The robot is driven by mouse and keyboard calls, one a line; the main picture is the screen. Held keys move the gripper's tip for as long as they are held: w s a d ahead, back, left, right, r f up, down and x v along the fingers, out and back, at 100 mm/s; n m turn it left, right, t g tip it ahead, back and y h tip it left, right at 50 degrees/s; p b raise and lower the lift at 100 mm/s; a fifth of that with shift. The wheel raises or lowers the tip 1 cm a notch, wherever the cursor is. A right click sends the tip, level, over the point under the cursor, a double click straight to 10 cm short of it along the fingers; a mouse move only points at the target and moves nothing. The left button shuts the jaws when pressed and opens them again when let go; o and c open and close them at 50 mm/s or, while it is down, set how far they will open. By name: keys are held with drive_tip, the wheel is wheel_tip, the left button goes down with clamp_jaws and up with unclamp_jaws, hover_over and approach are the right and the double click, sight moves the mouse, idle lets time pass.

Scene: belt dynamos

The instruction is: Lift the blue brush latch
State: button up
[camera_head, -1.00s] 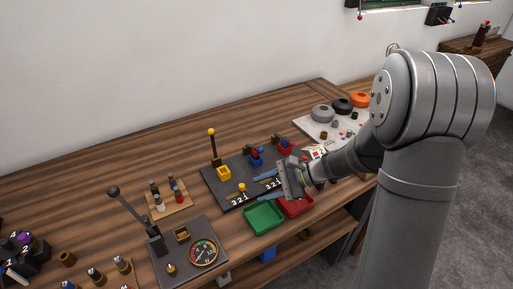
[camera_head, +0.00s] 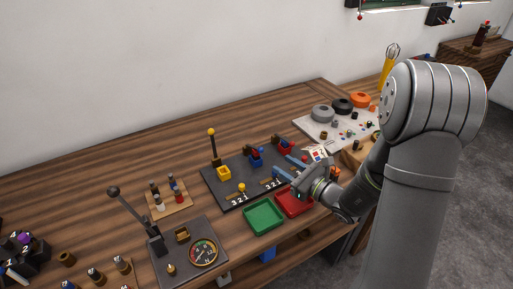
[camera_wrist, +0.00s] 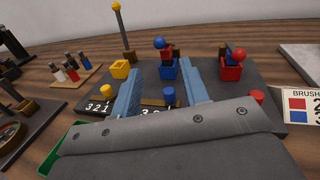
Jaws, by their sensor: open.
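The blue brush holder (camera_head: 256,162) is a small blue box on the dark panel, between the yellow and red holders. In the wrist view, the blue box (camera_wrist: 168,73) has a blue ball (camera_wrist: 160,43) above it, apparently the latch knob, with a small red part beside it. My gripper (camera_head: 284,165) is open and empty, its two blue fingers pointing towards the blue holder from the front right. In the wrist view the fingers (camera_wrist: 162,66) frame the blue box left and right, apart from its knob. Contact is not visible.
The yellow holder (camera_head: 224,172) has a tall upright lever (camera_head: 212,145) with a yellow ball. The red holder (camera_head: 286,149) stands right of the blue one. Yellow, blue and red knobs line the panel's front. Green (camera_head: 264,229) and red (camera_head: 310,206) trays lie in front.

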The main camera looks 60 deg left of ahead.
sight(256, 149)
drive_tip(key=x, duration=1.2)
drive_tip(key=shift+s+a, duration=0.1)
drive_tip(key=shift+a, duration=0.2)
clamp_jaws()
